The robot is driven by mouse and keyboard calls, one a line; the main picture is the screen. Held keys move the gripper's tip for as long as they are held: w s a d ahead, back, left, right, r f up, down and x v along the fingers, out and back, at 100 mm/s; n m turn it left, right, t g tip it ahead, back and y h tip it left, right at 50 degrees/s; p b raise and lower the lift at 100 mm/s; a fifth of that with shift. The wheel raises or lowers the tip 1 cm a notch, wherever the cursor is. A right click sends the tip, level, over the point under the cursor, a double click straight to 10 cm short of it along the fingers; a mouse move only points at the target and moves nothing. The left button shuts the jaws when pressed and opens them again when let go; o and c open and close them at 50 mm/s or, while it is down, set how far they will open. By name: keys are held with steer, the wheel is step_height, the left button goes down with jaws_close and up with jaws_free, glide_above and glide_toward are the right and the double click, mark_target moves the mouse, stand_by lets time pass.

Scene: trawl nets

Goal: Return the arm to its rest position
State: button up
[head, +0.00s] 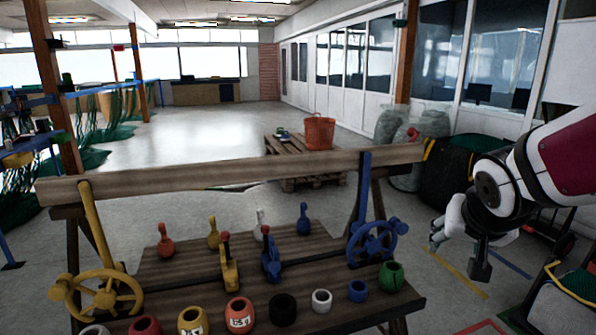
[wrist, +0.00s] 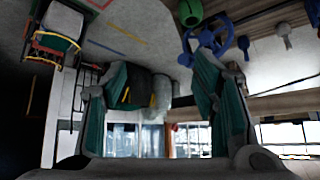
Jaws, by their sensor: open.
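My gripper (head: 458,248) hangs at the right of the head view, at the end of my white and dark red arm. It is to the right of the wooden bench (head: 215,178) and apart from it, over the grey floor. In the wrist view, the two green-padded fingers of my gripper (wrist: 160,85) stand wide apart. Nothing is between them but the distant background. The wrist view is upside down.
A pallet with an orange basket (head: 319,133) stands behind. Dark sacks (head: 447,170) stand near my arm. Open floor lies at the back left.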

steer(key=s+a+r+n+g+y+p, duration=0.1)
steer(key=s+a, duration=0.3)
steer(key=s, duration=0.7)
steer(key=s+a+r+n+g+y+p, duration=0.2)
steer(key=s+a+n, duration=0.1)
steer(key=s, duration=0.9)
steer(key=shift+s+a+r+n, duration=0.2)
steer(key=shift+a+n, duration=0.1)
steer(key=shift+a, duration=0.55)
